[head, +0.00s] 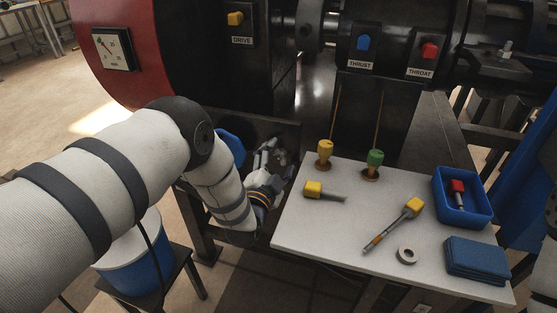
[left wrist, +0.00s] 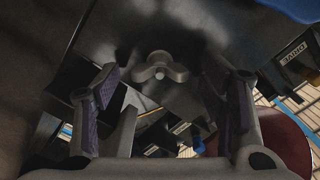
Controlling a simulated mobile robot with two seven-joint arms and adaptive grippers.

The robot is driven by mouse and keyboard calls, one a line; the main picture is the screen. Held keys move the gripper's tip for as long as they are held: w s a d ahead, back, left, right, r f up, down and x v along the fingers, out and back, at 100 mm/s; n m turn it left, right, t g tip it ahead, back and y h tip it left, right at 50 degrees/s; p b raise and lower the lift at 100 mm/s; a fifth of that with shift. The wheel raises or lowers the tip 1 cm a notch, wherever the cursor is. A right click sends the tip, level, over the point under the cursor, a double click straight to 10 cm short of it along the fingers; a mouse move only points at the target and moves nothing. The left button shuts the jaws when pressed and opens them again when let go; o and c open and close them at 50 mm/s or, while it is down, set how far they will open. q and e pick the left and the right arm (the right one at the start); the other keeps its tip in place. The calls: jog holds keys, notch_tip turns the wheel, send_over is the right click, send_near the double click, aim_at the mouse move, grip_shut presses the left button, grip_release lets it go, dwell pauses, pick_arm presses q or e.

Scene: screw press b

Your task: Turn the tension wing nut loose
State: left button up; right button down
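The tension wing nut (left wrist: 160,68) is a grey nut with rounded lobes and a small pale centre. It shows in the upper middle of the left wrist view, on a dark surface. My left gripper (head: 265,178) reaches down beside the dark press frame, left of the white table. In the left wrist view, its two fingers with purple pads stand wide apart, one on each side of the nut in the picture. The nut lies between and beyond the fingertips, with no contact visible. In the head view I cannot make out the nut. My right gripper is not in view.
The white table (head: 330,240) holds yellow-headed tools, a tape roll (head: 407,255), a blue tray (head: 465,207) and a folded blue cloth (head: 477,258). Yellow (head: 325,150) and green (head: 375,160) knobs stand at its back edge. A blue-and-white bucket (head: 138,255) stands below my left arm.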

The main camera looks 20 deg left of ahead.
pick_arm(q)
jog(key=c, duration=1)
jog(key=shift+c, duration=0.2)
jog(key=shift+n, duration=0.3)
jog(key=n, duration=0.4)
jog(key=shift+n, duration=0.3)
jog(key=n, duration=0.4)
jog(key=shift+a+n, duration=0.1)
jog(key=shift+n, duration=0.2)
jog(key=n, duration=0.5)
jog(key=shift+a+f+n, duration=0.1)
jog(key=shift+n, duration=2.4)
